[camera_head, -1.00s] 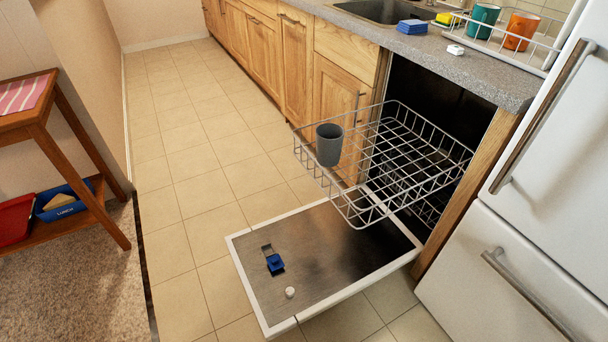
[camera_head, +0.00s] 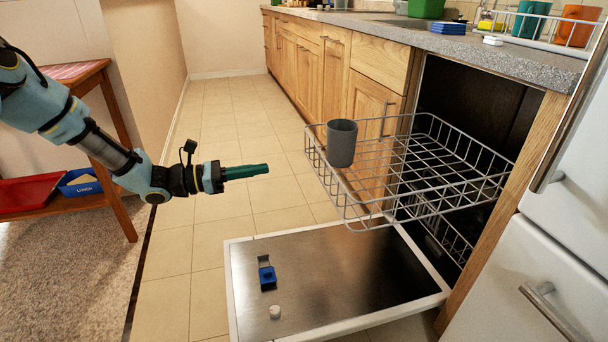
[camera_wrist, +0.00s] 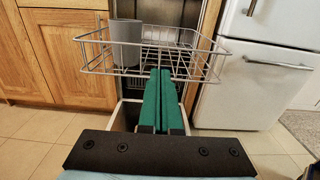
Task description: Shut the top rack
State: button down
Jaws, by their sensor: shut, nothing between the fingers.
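The top rack (camera_head: 430,172) is a grey wire basket, pulled out of the dark dishwasher opening and hanging over the lowered door (camera_head: 335,285). A grey cup (camera_head: 341,144) stands upright in its front left part. My gripper (camera_head: 268,169) has green fingers pressed together and empty. It points at the rack's front from the left, with a gap between them in the head view. In the wrist view my gripper (camera_wrist: 165,72) points toward the front of the rack (camera_wrist: 195,62), right of the cup (camera_wrist: 126,42).
The door lies open below the rack, with a blue piece (camera_head: 267,277) and a small white piece (camera_head: 275,311) on it. A white fridge (camera_head: 510,285) stands at the right. Tiled floor (camera_head: 215,230) is clear at the left. A wooden cart (camera_head: 110,140) stands far left.

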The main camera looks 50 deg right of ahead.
aim_at(324, 160)
jog(key=b+x, duration=0.1)
jog(key=x, duration=1.2)
jog(key=shift+s+d, duration=0.25)
